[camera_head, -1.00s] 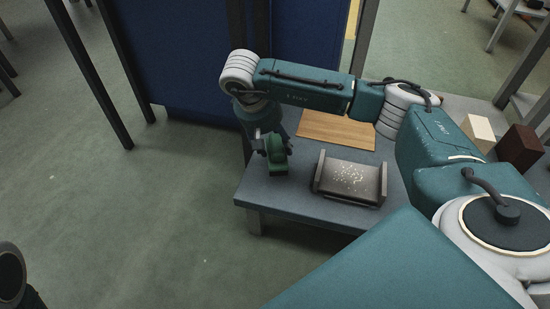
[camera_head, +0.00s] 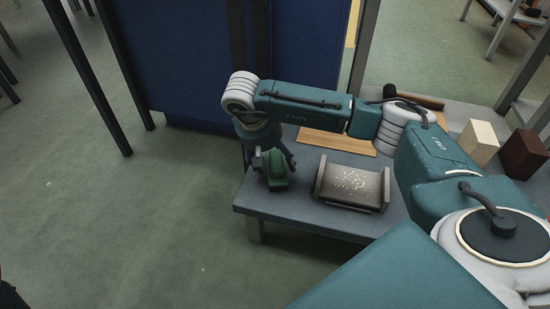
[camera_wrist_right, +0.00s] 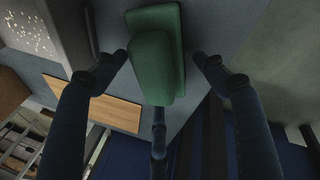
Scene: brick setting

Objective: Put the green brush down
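The green brush (camera_head: 277,170) is on the grey table, near its left front corner. In the right wrist view the green brush (camera_wrist_right: 153,65) lies between the dark fingers. My right gripper (camera_head: 272,164) is above and around the brush, pointing down. In the right wrist view my right gripper (camera_wrist_right: 160,62) is open, with gaps between the fingertips and the brush's sides. The brush's underside is hidden. My left gripper is not in view.
The grey table (camera_head: 300,215) carries a tray with pale crumbs (camera_head: 350,186), right of the brush. A wooden board (camera_head: 336,142) lies behind. A cream block (camera_head: 478,142) and a brown block (camera_head: 522,154) stand at the right. A blue panel (camera_head: 180,60) stands behind the table.

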